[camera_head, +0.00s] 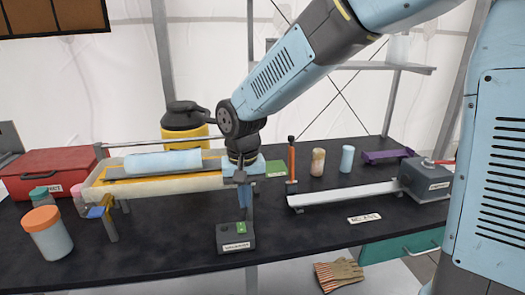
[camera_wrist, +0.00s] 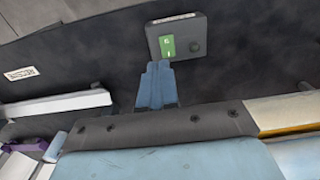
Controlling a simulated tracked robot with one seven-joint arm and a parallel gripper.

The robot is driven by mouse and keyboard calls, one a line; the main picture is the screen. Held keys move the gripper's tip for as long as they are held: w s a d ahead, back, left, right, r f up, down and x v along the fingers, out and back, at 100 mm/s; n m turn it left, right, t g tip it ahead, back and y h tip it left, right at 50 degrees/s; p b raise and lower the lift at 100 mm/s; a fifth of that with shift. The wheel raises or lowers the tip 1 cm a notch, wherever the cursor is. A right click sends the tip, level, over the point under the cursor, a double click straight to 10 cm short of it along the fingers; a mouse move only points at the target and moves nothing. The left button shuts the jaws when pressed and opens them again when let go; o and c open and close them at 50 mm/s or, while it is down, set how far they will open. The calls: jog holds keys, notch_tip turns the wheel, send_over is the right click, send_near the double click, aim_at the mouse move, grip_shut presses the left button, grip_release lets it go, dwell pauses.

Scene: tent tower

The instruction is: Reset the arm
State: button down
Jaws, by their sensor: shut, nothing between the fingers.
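My gripper (camera_head: 243,192) hangs at the end of my arm over the middle of the dark table, pointing down. Its blue fingers are shut with nothing between them, and they also show in the wrist view (camera_wrist: 156,85). A small grey box with a green panel (camera_head: 235,237) stands on the table just in front of and below the fingertips. The box also shows in the wrist view (camera_wrist: 192,38), just past the fingertips. I cannot tell whether the fingers touch it.
Left of my gripper is a trough-like stand (camera_head: 158,181) holding a pale blue roll (camera_head: 162,161). A yellow jug (camera_head: 184,125) is behind it. At left are a red case (camera_head: 48,170) and an orange-lidded jar (camera_head: 48,232). At right are a white rail (camera_head: 340,194) and a grey box (camera_head: 428,179).

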jog(key=d+r+t, duration=0.2)
jog(key=d+r, duration=0.4)
jog(key=d, duration=0.4)
jog(key=s+d+r+m+t, duration=0.1)
jog(key=s+d+r, duration=0.2)
jog(key=d, duration=0.7)
jog(key=s+d+r+m+t, duration=0.1)
jog(key=s+d+r, duration=0.3)
jog(key=s+d, duration=0.4)
jog(key=shift+d+r+m+t, duration=0.15)
jog(key=shift+d+m+t, duration=0.15)
jog(key=shift+d+t, duration=0.55)
